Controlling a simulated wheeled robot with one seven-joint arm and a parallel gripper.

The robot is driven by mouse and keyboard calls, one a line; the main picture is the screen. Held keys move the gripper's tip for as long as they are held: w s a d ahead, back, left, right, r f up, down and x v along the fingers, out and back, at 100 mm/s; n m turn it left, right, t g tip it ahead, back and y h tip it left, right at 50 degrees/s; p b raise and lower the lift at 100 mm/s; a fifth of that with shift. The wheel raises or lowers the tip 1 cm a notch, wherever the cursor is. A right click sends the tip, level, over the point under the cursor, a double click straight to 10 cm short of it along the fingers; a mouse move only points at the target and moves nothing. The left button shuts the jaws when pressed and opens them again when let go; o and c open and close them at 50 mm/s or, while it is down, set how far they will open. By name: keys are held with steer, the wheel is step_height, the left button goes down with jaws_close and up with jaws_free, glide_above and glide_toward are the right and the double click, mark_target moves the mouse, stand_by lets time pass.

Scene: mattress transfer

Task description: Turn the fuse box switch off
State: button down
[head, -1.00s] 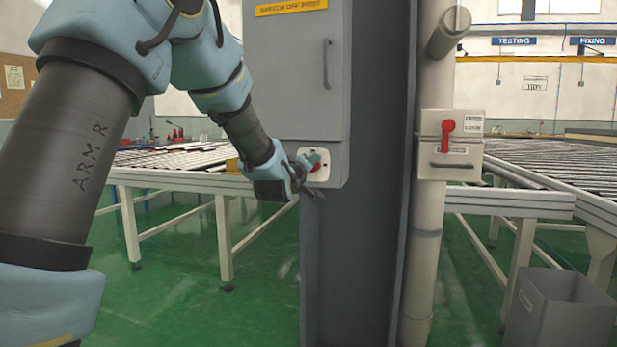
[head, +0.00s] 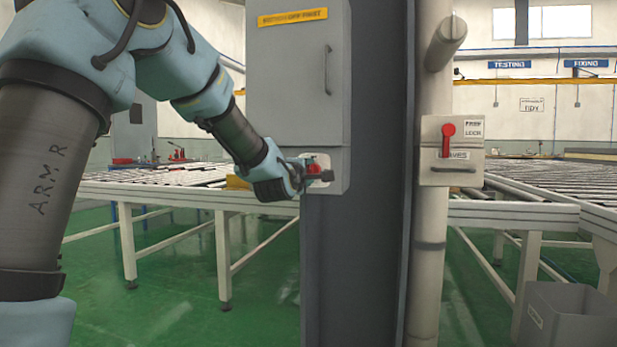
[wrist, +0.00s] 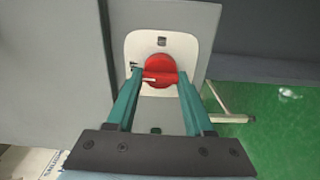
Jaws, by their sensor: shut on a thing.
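A tall grey cabinet (head: 292,85) with a yellow label stands on a dark column. Low on its front is a white plate (wrist: 193,48) with a round red switch knob (wrist: 160,66). The knob also shows in the head view (head: 311,165), partly covered by my gripper. My gripper (wrist: 160,76) is shut on the red knob, one green finger on each side of it. The knob's raised grip lies roughly crosswise in the wrist view. In the head view my gripper (head: 314,174) reaches the plate from the left.
A pale box (head: 452,170) with a red lever (head: 447,138) pointing up is on a pipe to the right. Roller tables (head: 150,188) stand behind on both sides. A grey bin (head: 568,312) is at the lower right. Green floor is open at the left front.

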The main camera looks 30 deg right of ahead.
steer(key=shift+n, duration=0.3)
steer(key=shift+c, duration=1.4)
jaws_free()
steer(key=v, duration=1)
steer(key=shift+s+a, duration=0.3)
